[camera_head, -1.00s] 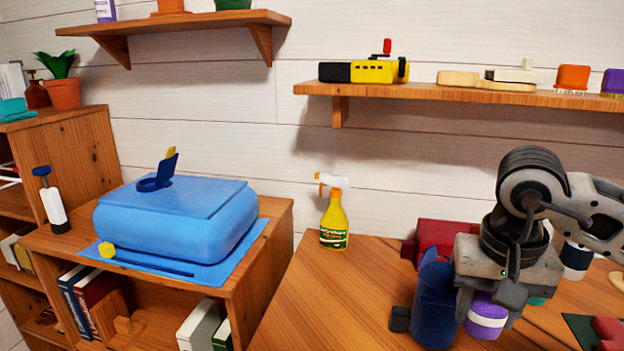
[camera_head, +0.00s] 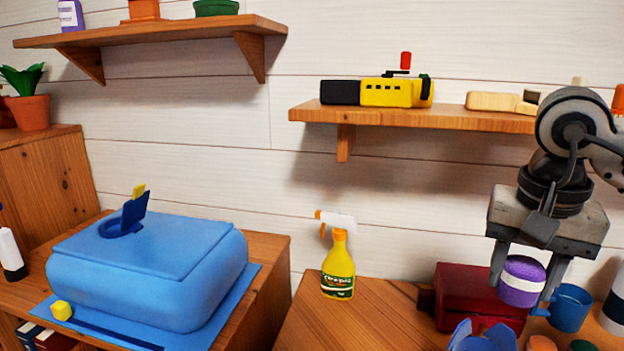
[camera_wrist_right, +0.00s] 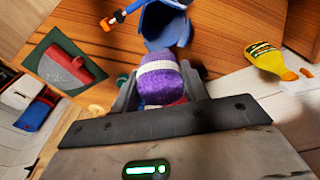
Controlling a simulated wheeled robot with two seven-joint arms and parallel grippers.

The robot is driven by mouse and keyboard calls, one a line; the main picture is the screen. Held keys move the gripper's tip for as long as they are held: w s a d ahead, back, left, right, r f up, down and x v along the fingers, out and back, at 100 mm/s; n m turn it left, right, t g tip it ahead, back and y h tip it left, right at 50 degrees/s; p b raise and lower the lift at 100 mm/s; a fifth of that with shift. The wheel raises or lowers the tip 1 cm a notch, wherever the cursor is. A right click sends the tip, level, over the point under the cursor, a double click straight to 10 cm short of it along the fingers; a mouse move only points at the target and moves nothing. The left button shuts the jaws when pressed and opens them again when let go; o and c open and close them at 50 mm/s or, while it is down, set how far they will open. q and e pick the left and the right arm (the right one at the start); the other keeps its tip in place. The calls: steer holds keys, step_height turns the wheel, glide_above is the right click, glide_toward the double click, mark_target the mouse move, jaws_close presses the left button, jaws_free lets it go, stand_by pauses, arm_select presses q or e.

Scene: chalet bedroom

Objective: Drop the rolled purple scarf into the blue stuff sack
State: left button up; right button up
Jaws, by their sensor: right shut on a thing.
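The rolled purple scarf (camera_head: 522,280), with a pale band around it, is between the fingers of my right gripper (camera_head: 527,284). My right gripper is shut on it and holds it up off the table. In the right wrist view the scarf (camera_wrist_right: 157,86) also sits between the fingers. The blue stuff sack (camera_head: 482,338) shows only its open, jagged top at the bottom edge of the head view, lower left of the scarf. My left gripper is not in view.
A dark red box (camera_head: 470,290) stands behind the sack, and a blue cup (camera_head: 571,308) is right of the scarf. A yellow spray bottle (camera_head: 338,270) stands left on the wooden table (camera_head: 375,320). A large blue case (camera_head: 155,268) rests on the left cabinet.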

mark_target(513, 301)
step_height(513, 301, down, 4)
steer(key=shift+r+b, duration=0.1)
steer(key=shift+b, duration=1.05)
steer(key=shift+f+b, duration=0.3)
steer(key=shift+f, duration=0.15)
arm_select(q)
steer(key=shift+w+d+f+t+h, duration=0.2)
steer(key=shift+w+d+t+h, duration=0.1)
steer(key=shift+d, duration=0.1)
arm_select(e)
steer(key=o, duration=1)
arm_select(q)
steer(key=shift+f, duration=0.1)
arm_select(e)
steer(key=shift+o, duration=0.2)
steer(key=shift+r, duration=0.1)
